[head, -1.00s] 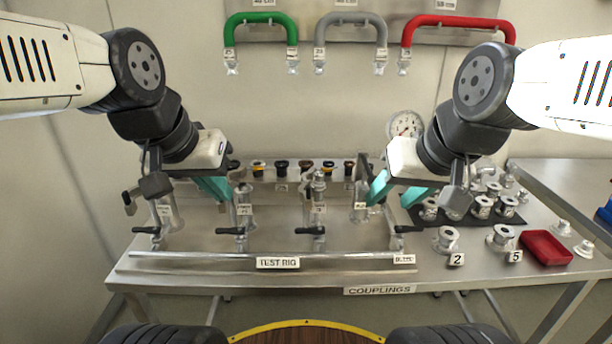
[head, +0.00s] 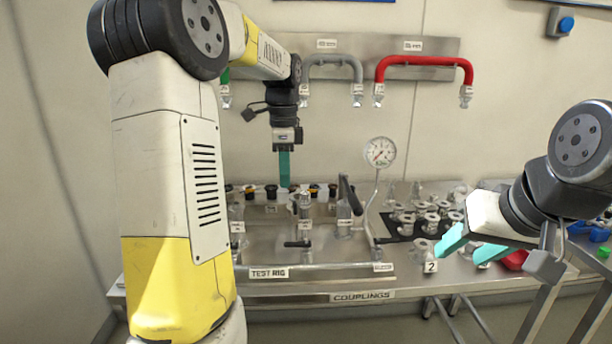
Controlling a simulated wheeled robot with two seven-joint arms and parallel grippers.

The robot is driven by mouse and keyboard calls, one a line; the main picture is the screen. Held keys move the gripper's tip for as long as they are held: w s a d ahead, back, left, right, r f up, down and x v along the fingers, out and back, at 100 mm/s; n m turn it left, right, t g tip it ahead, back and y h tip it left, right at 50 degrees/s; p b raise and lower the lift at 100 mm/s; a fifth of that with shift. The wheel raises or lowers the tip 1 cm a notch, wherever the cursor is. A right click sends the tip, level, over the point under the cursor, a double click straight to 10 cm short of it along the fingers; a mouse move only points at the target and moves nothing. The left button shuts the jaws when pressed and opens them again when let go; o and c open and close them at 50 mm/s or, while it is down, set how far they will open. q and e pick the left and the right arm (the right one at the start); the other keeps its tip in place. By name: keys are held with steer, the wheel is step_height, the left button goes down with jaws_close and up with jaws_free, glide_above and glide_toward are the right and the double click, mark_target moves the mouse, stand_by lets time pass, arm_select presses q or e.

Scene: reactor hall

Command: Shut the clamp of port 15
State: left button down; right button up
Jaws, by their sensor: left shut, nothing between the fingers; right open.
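The test rig (head: 330,271) stands on the steel bench, with a row of upright ports and black levers. A middle port (head: 304,209) has a horizontal black lever (head: 297,244) in front of it. A port to its right (head: 343,212) has a raised black lever (head: 349,194) beside it. Port numbers are too small to read, so I cannot tell which is 15. My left gripper (head: 284,184) is shut and empty, pointing down behind the ports. My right gripper (head: 462,246) is open and empty, right of the rig. My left arm hides the rig's left part.
A pressure gauge (head: 380,152) stands on a thin pipe at the rig's right. Grey (head: 333,60) and red (head: 424,61) hoses hang on the wall.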

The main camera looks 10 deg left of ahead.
mark_target(293, 215)
arm_select(q)
steer(key=f, duration=0.2)
steer(key=d+f, duration=0.1)
steer(key=f, duration=0.4)
steer(key=shift+d+f, duration=0.25)
steer(key=shift+d, duration=0.15)
steer(key=shift+w+d, duration=2.85)
steer(key=shift+w, duration=0.6)
step_height(293, 215, up, 7)
steer(key=s, duration=0.1)
steer(key=shift+s, duration=0.15)
